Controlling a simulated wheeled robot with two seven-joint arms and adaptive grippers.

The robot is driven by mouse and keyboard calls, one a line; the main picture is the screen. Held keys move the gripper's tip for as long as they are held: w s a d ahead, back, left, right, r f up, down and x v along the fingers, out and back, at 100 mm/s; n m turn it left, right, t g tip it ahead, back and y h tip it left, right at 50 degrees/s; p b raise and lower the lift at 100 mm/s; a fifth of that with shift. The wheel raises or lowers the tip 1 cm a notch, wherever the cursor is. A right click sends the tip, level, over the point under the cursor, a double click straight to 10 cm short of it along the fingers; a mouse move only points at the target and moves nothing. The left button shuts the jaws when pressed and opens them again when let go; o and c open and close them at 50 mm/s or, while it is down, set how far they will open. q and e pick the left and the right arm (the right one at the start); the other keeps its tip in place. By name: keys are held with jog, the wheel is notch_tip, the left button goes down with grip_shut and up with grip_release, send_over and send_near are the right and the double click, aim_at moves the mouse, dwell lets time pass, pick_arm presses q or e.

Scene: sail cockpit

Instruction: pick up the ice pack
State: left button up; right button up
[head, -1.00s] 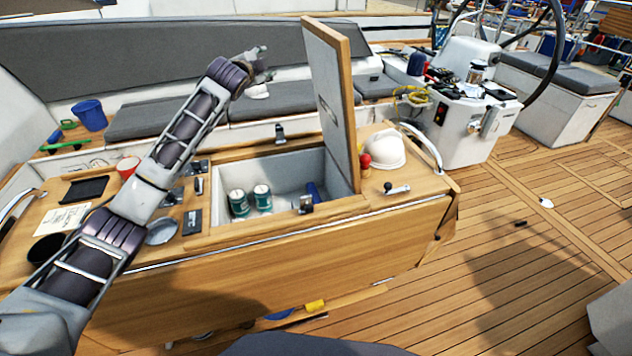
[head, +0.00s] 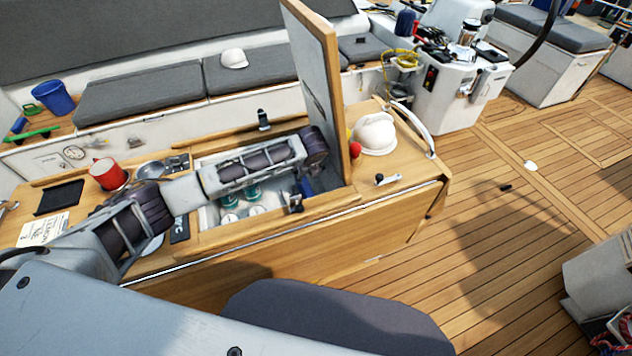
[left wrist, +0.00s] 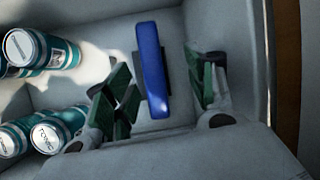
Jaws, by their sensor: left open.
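The ice pack (left wrist: 150,62), a narrow blue slab, lies inside the open cool box, seen in the left wrist view. A bit of blue, likely the ice pack, shows in the head view (head: 305,186) below my wrist. My left gripper (left wrist: 160,80) is open, with its green-padded fingers on either side of the ice pack. I cannot tell whether they touch it. In the head view my left arm reaches over the box, and the gripper itself is mostly hidden. My right gripper is not in view.
Several teal cans (left wrist: 40,48) stand or lie on the left in the box. The raised wooden lid (head: 325,85) is close by my wrist.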

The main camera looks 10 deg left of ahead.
aim_at(305, 183)
pick_arm(q)
jog(key=shift+s+d+f+m+g, duration=0.25)
jog(key=shift+s+f+m+g, duration=0.05)
jog(key=shift+s+f+m, duration=0.4)
jog(key=shift+s+f, duration=0.1)
jog(key=shift+s+d, duration=0.1)
jog(key=shift+d, duration=0.05)
jog(key=shift+y, duration=0.3)
jog(key=shift+x, duration=1.15)
jog(key=shift+f, duration=0.1)
jog(key=shift+a+p+x, duration=0.25)
jog(key=shift+p+x, duration=0.3)
jog(key=shift+x, duration=1.9)
